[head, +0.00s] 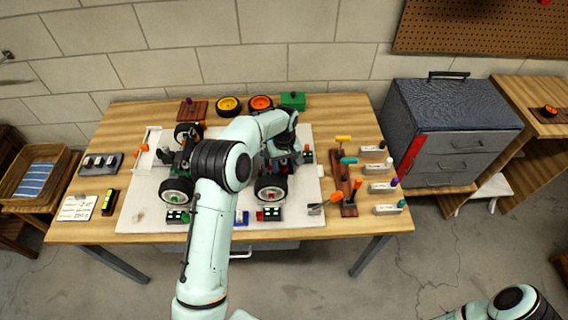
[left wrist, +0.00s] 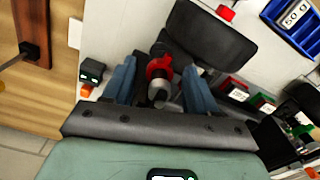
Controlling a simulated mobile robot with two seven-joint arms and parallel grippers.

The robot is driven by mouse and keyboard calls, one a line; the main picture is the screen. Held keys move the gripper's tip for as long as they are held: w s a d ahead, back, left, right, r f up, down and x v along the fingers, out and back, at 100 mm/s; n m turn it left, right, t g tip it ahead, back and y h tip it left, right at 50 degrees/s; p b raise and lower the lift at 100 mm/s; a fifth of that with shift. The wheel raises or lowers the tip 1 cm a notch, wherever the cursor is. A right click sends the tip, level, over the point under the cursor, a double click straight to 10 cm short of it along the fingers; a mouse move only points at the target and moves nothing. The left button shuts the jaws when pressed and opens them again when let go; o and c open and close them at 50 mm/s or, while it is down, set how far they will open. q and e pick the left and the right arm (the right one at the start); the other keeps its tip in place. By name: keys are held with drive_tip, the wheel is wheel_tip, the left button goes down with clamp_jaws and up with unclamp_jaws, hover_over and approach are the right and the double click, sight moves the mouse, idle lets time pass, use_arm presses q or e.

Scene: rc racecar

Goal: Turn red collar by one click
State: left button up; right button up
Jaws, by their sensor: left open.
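The red collar (left wrist: 158,67) sits on a dark shaft with a silvery rounded end, in the middle of the left wrist view. My left gripper (left wrist: 158,72) is open, with one blue-grey finger on each side of the collar. I cannot tell whether either finger touches it. In the head view my left gripper (head: 284,154) is over the right end of the car, and the collar is hidden there. The car's black wheels with pale hubs, such as the front one (head: 270,187), stand on a white mat (head: 146,205). My right gripper is out of view.
A dark tyre (left wrist: 213,36) lies close beyond the fingers. Small black boxes with coloured parts stand near the car, one at the left of the wrist view (left wrist: 91,72). A wooden tool rack (head: 340,190) and several white labelled holders are to the right.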

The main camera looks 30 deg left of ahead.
use_arm(q)
drive_tip(key=c, duration=1.1)
drive_tip(key=shift+o, duration=0.2)
drive_tip(key=shift+r+m+p, duration=0.15)
drive_tip(key=shift+m+p, duration=0.2)
drive_tip(key=shift+m, duration=0.75)
drive_tip(key=m, duration=0.2)
drive_tip(key=shift+m+p, duration=0.3)
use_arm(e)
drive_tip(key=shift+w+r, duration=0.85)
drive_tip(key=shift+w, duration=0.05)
use_arm(q)
drive_tip(key=o, duration=1.1)
drive_tip(key=shift+c, duration=0.2)
